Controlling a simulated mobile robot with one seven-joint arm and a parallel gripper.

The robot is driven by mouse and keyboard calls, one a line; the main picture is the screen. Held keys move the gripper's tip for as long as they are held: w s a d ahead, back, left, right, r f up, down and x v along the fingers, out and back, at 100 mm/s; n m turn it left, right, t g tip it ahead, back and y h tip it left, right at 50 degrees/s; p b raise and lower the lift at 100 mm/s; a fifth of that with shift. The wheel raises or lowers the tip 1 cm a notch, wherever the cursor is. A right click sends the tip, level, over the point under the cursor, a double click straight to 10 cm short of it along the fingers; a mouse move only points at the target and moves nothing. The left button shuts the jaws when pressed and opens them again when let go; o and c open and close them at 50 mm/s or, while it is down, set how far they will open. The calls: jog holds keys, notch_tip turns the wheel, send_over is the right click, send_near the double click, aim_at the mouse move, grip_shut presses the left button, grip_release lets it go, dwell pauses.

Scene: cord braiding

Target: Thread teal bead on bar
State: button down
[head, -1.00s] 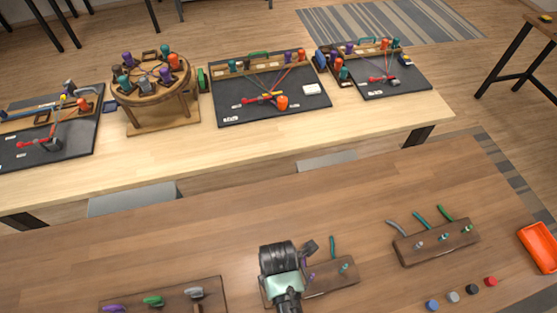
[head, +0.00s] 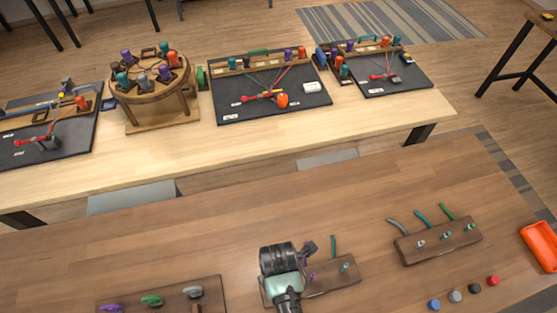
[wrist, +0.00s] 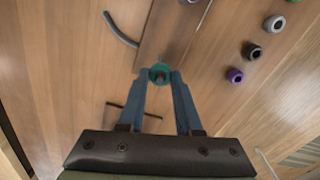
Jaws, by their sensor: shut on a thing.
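My gripper (wrist: 159,75) shows in the wrist view with its two blue fingers closed on a teal bead (wrist: 159,69). The bead is between the fingertips, over or against a brown wooden block (wrist: 180,30). I cannot tell whether it touches the block or goes around anything. A curved grey cord (wrist: 119,31) shows to the left of the block. A thin dark bar (wrist: 116,106) passes behind the left finger. In the head view my arm covers part of a wooden block (head: 330,283) with a teal cord (head: 334,246) behind it, and the fingertips are hidden.
Another block (head: 437,240) with cords stands at right, near an orange tray (head: 541,247). A block (head: 160,292) stands at left. The bench behind the blocks is clear.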

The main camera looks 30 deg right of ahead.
dwell(0.3)
jog(key=shift+c, duration=1)
grip_release()
notch_tip(320, 180, up, 6)
jog(key=p, duration=0.6)
jog(key=shift+r, duration=0.1)
jog(key=shift+w, duration=0.1)
